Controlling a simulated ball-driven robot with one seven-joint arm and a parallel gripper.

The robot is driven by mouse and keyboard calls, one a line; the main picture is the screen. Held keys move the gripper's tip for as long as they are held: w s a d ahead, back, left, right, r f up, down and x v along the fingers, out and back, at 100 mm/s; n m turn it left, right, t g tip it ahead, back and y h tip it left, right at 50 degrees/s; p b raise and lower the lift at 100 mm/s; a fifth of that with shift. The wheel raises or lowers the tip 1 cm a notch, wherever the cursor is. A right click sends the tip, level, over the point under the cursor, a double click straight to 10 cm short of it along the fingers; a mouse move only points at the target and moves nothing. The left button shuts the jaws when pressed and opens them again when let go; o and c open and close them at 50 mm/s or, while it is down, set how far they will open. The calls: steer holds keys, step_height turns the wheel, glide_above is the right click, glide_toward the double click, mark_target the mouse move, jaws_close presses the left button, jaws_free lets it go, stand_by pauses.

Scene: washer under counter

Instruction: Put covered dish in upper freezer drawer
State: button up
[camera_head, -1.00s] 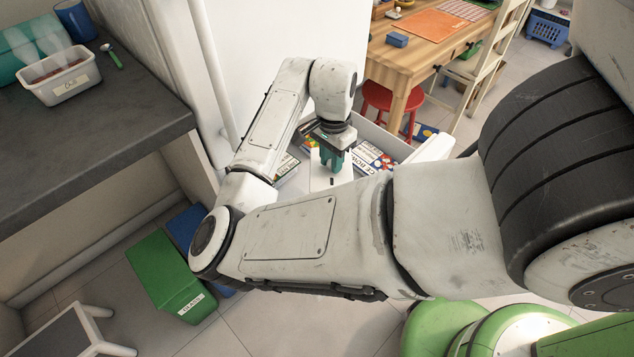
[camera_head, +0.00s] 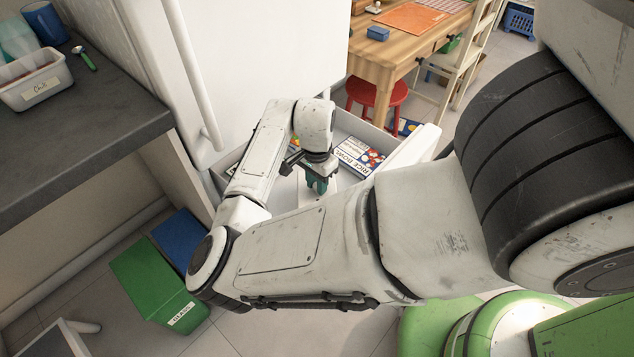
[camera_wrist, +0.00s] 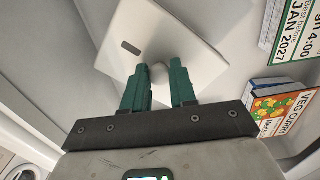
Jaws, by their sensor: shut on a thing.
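The covered dish (camera_wrist: 190,42) shows in the wrist view as a white square lid with rounded corners, a dark slot and a round knob. My gripper (camera_wrist: 159,80) has its teal fingers closed on either side of the knob. In the head view my gripper (camera_head: 317,185) points down over the open white drawer (camera_head: 418,146). A bit of the white lid shows below it; my arm hides the rest. I cannot tell whether the dish touches the drawer floor.
A rice bowl box (camera_head: 355,157) lies in the drawer, right of my gripper. A veg curry box (camera_wrist: 279,105) shows in the wrist view. A white door with a handle (camera_head: 192,75) stands behind left. A dark counter (camera_head: 80,120) is left, green and blue bins below it.

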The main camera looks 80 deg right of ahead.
steer(key=o, duration=0.7)
steer(key=shift+r, duration=0.1)
step_height(320, 180, up, 12)
steer(key=shift+p, duration=1.2)
